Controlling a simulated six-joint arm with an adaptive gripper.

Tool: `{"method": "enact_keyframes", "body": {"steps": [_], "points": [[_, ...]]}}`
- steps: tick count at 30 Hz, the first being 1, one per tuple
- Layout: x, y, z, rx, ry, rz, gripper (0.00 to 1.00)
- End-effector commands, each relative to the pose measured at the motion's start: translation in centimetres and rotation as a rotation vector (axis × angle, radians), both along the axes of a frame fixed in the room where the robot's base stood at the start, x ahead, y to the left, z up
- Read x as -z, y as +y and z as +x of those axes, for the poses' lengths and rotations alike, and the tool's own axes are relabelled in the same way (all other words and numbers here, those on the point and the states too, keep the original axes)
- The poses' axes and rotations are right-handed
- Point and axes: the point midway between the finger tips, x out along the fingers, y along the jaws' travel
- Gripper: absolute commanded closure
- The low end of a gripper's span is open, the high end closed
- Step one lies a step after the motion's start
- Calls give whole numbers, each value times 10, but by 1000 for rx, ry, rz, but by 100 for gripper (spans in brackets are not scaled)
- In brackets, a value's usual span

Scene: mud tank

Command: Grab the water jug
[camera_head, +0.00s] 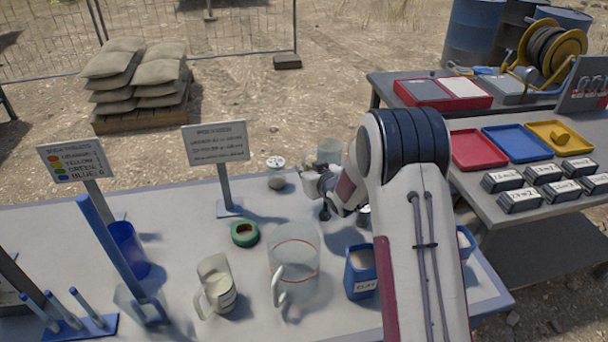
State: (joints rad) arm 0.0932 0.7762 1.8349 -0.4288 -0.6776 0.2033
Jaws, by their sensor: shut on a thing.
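A clear jug (295,256) with a red line around it and a handle at its front stands on the table. A smaller cream jug (220,284) with a handle stands to its left. I cannot tell which one is the water jug. My gripper (323,190) is behind and right of the clear jug, apart from both jugs. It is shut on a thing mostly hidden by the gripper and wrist. The rim of a clear cup (330,151) shows just behind the gripper; its base is hidden, and I cannot tell whether it is the held thing.
A green tape roll (245,233), a white-lidded jar (275,173) and a blue clay box (360,272) stand near the jugs. Two signs and a blue cup (129,250) are on the left. A second table on the right holds trays and labelled blocks.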

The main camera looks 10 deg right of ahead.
Motion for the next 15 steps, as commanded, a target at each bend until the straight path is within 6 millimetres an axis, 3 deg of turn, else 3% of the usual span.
{"method": "enact_keyframes", "body": {"steps": [15], "points": [[-26,0,1,0,-4,0,100]]}}
